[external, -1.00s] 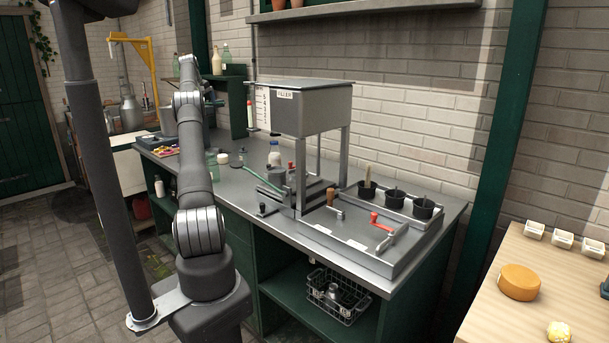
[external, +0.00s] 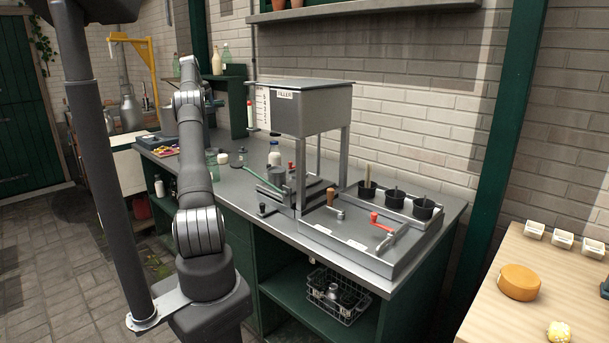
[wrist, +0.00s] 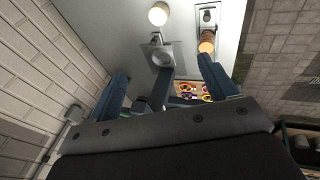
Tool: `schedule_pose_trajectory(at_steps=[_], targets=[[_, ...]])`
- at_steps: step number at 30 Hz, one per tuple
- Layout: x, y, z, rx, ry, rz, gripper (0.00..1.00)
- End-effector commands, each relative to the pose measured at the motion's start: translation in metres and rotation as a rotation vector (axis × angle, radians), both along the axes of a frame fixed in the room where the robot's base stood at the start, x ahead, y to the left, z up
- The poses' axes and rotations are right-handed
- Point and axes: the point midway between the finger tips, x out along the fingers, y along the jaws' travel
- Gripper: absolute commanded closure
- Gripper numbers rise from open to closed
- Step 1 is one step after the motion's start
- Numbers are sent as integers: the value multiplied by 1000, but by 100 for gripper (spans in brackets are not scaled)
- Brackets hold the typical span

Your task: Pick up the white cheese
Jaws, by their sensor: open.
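A small white round object (external: 222,158) stands on the grey worktop beside greenish glass jars. A white round top (wrist: 158,14) shows at the upper edge of the wrist view. I cannot tell for sure that either is the white cheese. A pale yellowish lump (external: 559,332) lies on the wooden table at the lower right, near an orange cheese wheel (external: 519,282). My gripper (wrist: 167,85) is open, its two blue fingers apart above the worktop. I see nothing held between them. The white round top lies beyond the fingertips, apart from them. In the external view the gripper is mostly hidden by my arm.
A metal filler stand (external: 312,108) rises from the worktop (external: 240,189). Black pots (external: 424,209) and a red-handled lever (external: 381,221) are at its right. In the wrist view, a brown-topped cylinder (wrist: 207,42) and colourful items (wrist: 190,91) are near the fingers.

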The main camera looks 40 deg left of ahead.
Motion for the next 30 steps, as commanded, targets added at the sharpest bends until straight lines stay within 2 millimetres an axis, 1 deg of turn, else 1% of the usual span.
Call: schedule_pose_trajectory(at_steps=[2,4,8,9,12,15,18,22,26,30], targets=[[8,0,-12,25,11,-28,22],[16,1,-28,68,31,-70,22],[34,-1,-69,182,85,-187,22],[38,-3,-81,219,103,-227,22],[47,-10,-109,305,149,-326,22],[54,-18,-130,374,186,-409,22],[57,-24,-144,421,210,-467,22],[60,-26,-153,448,224,-500,22],[65,-19,-169,448,225,-502,22],[72,-7,-191,446,225,-502,22]])
